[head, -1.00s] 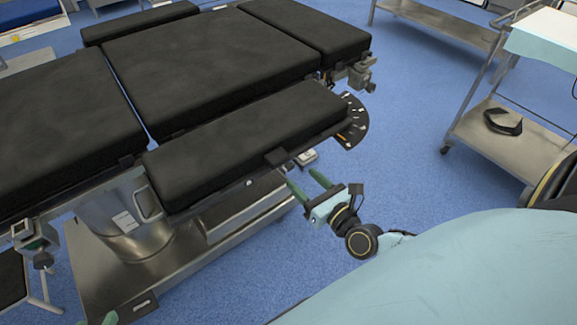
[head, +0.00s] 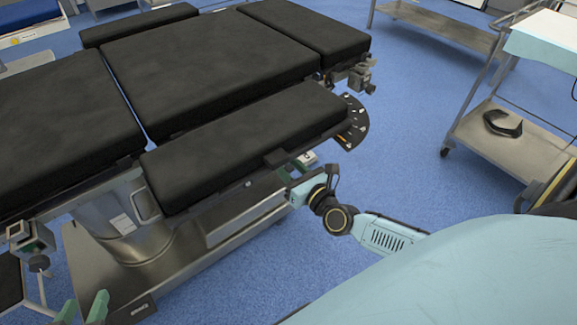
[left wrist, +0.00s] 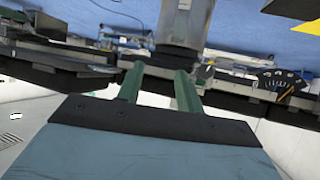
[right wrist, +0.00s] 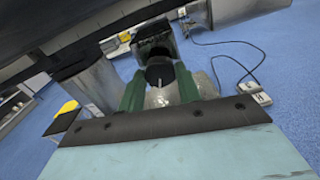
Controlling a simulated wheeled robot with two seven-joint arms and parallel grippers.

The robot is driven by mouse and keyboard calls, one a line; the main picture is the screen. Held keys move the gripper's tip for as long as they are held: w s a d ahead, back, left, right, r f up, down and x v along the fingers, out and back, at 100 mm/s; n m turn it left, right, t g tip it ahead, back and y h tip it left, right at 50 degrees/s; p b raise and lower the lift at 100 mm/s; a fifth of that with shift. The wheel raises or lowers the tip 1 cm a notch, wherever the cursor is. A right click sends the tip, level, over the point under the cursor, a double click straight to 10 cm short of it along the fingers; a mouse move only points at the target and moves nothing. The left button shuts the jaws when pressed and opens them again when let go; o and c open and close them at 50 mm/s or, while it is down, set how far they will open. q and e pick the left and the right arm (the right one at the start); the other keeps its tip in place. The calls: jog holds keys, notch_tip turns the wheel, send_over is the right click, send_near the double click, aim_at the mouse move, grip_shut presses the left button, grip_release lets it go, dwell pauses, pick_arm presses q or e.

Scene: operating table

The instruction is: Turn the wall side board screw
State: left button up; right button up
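The black padded side board (head: 245,148) lies along the near side of the operating table. My right gripper (head: 284,173) is at the board's lower edge near its right end, its fingertips partly hidden beneath. In the right wrist view, its green fingers (right wrist: 158,88) stand apart on both sides of a dark round screw knob (right wrist: 160,72). Whether they touch the knob cannot be told. My left gripper (head: 82,308) is low at the bottom left edge, away from the board. The left wrist view shows its fingers (left wrist: 158,85) apart and empty.
The table's metal column (head: 122,215) and base stand below the board. A clamp with a knob (head: 38,250) is at the left, and a fan-shaped dial (head: 352,122) is at the board's right end. A steel trolley (head: 510,140) stands right. Blue floor (head: 410,175) is clear between.

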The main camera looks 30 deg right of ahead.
jog(key=c, duration=0.3)
jog(key=shift+c, duration=0.2)
